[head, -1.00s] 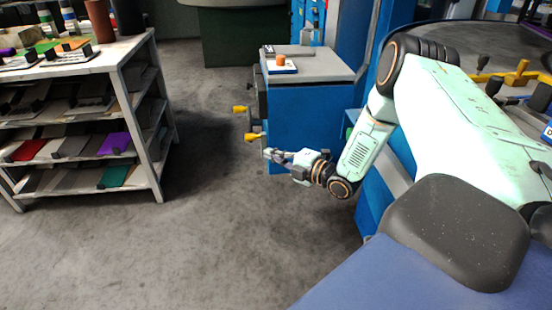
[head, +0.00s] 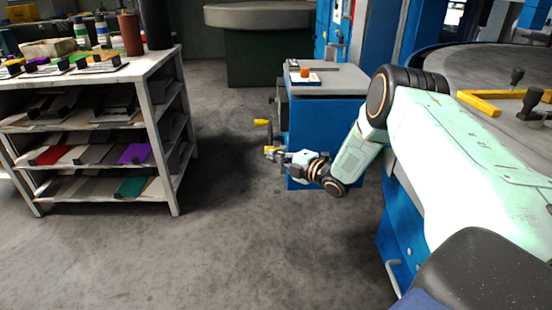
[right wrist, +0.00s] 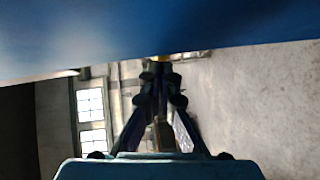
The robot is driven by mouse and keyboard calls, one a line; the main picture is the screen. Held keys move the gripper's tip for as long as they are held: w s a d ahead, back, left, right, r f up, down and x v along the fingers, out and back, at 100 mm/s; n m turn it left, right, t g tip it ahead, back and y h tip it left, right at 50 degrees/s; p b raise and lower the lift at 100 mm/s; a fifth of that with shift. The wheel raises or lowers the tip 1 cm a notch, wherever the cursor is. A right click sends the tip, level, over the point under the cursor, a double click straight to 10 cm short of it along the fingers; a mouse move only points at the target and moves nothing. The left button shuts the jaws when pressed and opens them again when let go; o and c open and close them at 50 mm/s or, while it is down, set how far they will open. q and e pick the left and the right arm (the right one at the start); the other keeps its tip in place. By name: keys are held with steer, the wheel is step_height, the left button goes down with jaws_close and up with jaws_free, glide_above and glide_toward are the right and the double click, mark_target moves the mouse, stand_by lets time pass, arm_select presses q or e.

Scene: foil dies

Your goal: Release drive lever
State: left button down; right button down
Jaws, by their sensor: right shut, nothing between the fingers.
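Two levers with yellow handles stick out from the left side of the blue cabinet (head: 325,140). The upper yellow handle (head: 261,122) stands clear of my gripper. The lower yellow handle (head: 270,150) is right at the fingertips of my right gripper (head: 277,155); I cannot tell whether they touch. Which of them is the drive lever I cannot tell. In the right wrist view the fingers (right wrist: 160,75) are together with nothing held, and a small yellow patch (right wrist: 160,57) shows just beyond their tips. My left gripper is out of view.
A grey-white shelf (head: 165,130) with coloured plates stands at the left. An orange-topped item (head: 304,76) lies on the cabinet top. A large round table (head: 490,70) is at the right. The floor (head: 200,250) between is clear.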

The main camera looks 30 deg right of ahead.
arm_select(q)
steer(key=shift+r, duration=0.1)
arm_select(e)
steer(key=shift+d, duration=0.1)
steer(key=shift+w+d+r+p, duration=0.15)
steer(key=shift+w+r+p, duration=0.15)
steer(key=shift+w+p, duration=0.1)
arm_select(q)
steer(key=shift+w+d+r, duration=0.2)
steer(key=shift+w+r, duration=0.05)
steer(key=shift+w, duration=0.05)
arm_select(e)
steer(key=shift+w+d, duration=0.15)
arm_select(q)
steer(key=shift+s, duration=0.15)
